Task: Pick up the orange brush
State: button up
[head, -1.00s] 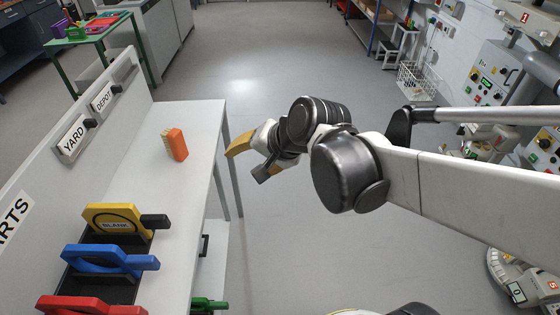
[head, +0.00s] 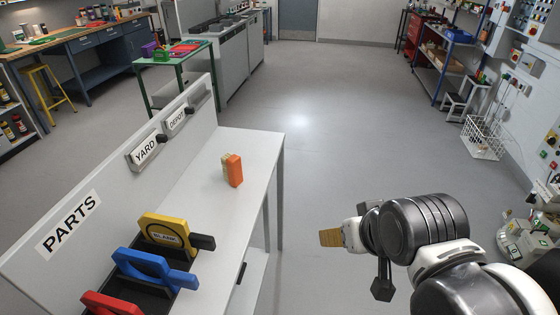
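The orange brush (head: 235,170) stands on the white bench top (head: 207,180) in the head view, toward the bench's far end. It is a small orange block with a pale yellow-green strip along its left side. My gripper (head: 331,238) is to the right of the bench, over the floor in the picture, well apart from the brush. Its tan finger pad points left. I see the fingers nearly edge-on, so the gap between them is hidden. Nothing shows held in it.
Yellow (head: 165,231), blue (head: 150,268) and red (head: 110,304) handled pieces sit in a dark rack at the bench's near end. A panel (head: 110,190) with signs reading PARTS, YARD and DEPOT runs along the bench's left side. The grey floor (head: 330,150) beyond is clear.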

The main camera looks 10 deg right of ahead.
aim_at(232, 166)
jog(key=i+l+u, duration=0.15)
jog(key=i+u, duration=0.25)
jog(key=i+l+u, duration=0.2)
jog(key=i+u, duration=0.15)
jog(key=i+l+u, duration=0.4)
jog(key=k+j, duration=0.05)
jog(key=k, duration=0.05)
